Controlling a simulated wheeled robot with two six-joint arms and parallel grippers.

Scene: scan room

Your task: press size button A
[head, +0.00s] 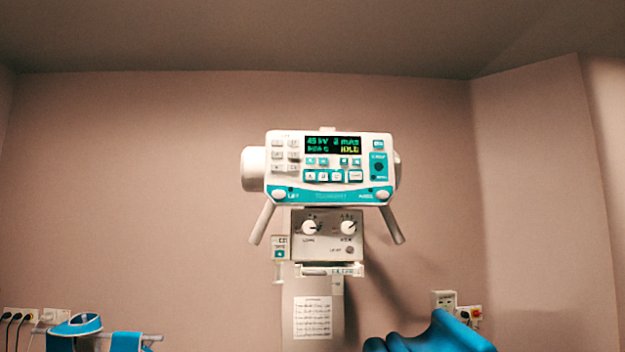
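The white and teal control panel (328,188) faces me on the front of a machine head near the middle of the head view. Its dark display (333,145) shows green text, with what looks like "HOLD" in yellow at lower right. Under it is an upper row of small teal buttons. Below that is a row of pale buttons framed in teal; the leftmost appears to be size button A (309,176), though its letter is too small to read surely. Nothing covers the panel. Neither of my grippers is in view.
Two slanted handles (262,222) stick out below the panel. A lower box with two white knobs (328,235) hangs beneath it. A blue padded shape (440,336) rises at bottom right, and blue items (77,325) hang on a rail at bottom left.

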